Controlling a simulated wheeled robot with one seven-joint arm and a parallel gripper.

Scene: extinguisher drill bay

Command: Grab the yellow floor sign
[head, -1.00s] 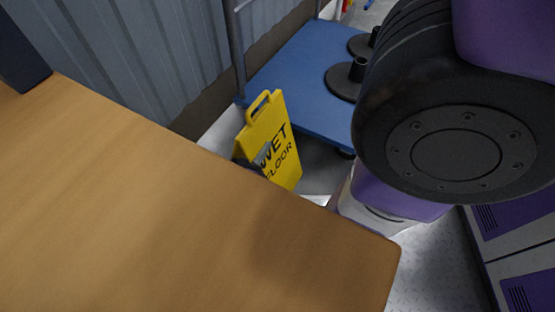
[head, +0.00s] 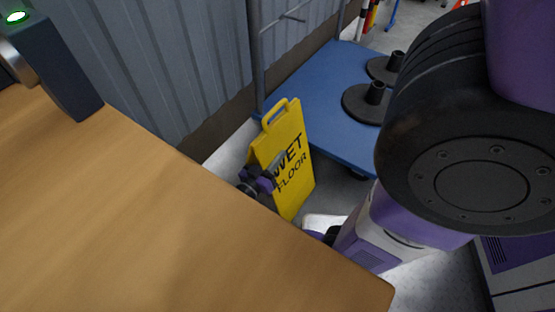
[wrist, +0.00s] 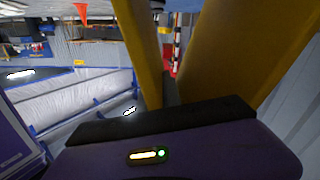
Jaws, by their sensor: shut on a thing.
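The yellow sign (head: 298,140), lettered WET FLOOR, stands beyond the table edge near the blue cart, its handle at the top. My gripper (head: 268,174), dark and purple, is at the sign's left side, with a grey finger across the lettered face. It is shut on the sign; the table edge hides part of my gripper and arm. In the wrist view the sign's two yellow panels (wrist: 240,55) rise close in front, with a dark finger (wrist: 169,90) between them. Whether the sign's foot touches the floor is unclear.
A wooden table (head: 150,220) fills the lower left, with a dark device (head: 55,65) on it. A blue platform cart (head: 325,105) carrying black round bases (head: 368,103) stands behind the sign. A corrugated wall (head: 180,70) is at left.

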